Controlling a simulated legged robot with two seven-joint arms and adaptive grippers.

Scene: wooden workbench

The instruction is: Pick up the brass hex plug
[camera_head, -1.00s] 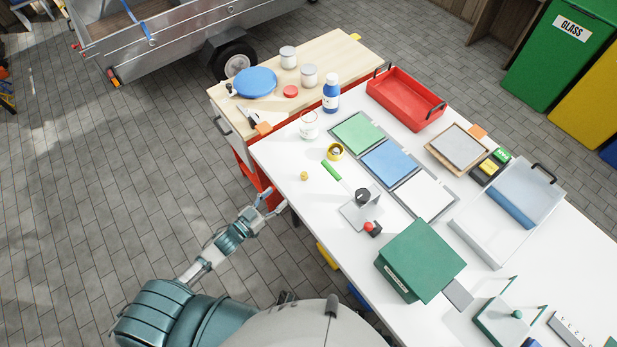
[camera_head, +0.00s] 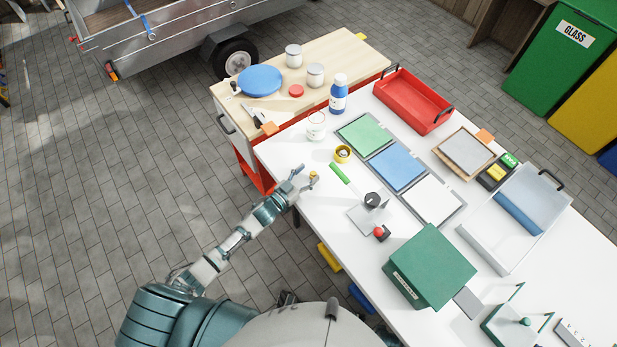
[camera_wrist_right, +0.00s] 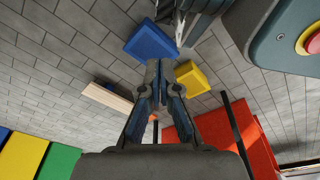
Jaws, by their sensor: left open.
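The brass hex plug (camera_head: 313,174) is a small gold-coloured piece near the left edge of the white bench top (camera_head: 290,150). My left gripper (camera_head: 306,176) is open in the head view, its two fingertips on either side of the plug. The fingers partly crowd the plug, and I cannot tell whether they touch it. My right gripper (camera_wrist_right: 157,80) shows only in the right wrist view. Its fingers are together with nothing visible between them, over the floor and away from the plug.
Green, blue and white mats (camera_head: 397,166) lie beyond. A green box (camera_head: 430,267) stands nearer me. Left of the bench is open floor.

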